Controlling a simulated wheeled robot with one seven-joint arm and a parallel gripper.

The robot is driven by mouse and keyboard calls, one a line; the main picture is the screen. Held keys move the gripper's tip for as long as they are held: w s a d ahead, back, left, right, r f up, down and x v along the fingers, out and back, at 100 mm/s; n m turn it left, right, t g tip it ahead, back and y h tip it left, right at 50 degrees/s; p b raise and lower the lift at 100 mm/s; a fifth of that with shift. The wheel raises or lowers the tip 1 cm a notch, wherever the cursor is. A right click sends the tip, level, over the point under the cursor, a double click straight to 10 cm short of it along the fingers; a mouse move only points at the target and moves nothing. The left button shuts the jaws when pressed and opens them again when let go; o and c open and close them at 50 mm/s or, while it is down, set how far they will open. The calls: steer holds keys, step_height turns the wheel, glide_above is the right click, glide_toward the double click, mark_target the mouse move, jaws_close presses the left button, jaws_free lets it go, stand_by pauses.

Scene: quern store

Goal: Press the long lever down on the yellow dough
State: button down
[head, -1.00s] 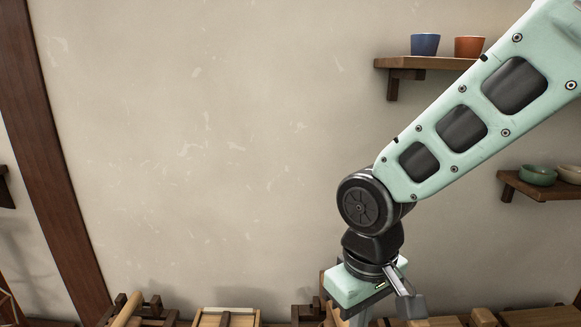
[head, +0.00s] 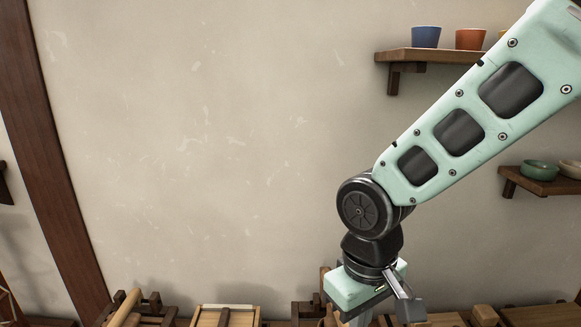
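My gripper (head: 378,312) hangs down at the lower middle right of the head view. Its mint-green body and part of its fingers show, but the fingertips are cut off by the bottom edge, so I cannot tell what lies between them. A pale wooden rod (head: 124,310) slopes across a dark wooden frame at the lower left; I cannot tell whether it is the long lever. No yellow dough shows in this view.
Several wooden pieces, including a framed board (head: 212,318), line the bottom edge. An upper wall shelf (head: 425,56) holds a blue cup (head: 426,37) and an orange cup (head: 470,39). A lower shelf (head: 545,188) holds a green bowl (head: 539,171). The plain wall is clear at left.

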steer(key=shift+f+b, duration=0.8)
steer(key=shift+f, duration=0.4)
steer(key=shift+s+f+b, duration=0.5)
steer(key=shift+s+f, duration=0.05)
steer(key=shift+f, duration=0.2)
steer(key=shift+s+f+b, duration=0.5)
steer(key=shift+f, duration=0.2)
steer(key=s+f+b, duration=0.4)
steer(key=f+b, duration=0.2)
steer(key=f, duration=0.1)
steer(key=shift+s+f, duration=0.25)
steer(key=shift+f, duration=0.15)
stand_by(4.2)
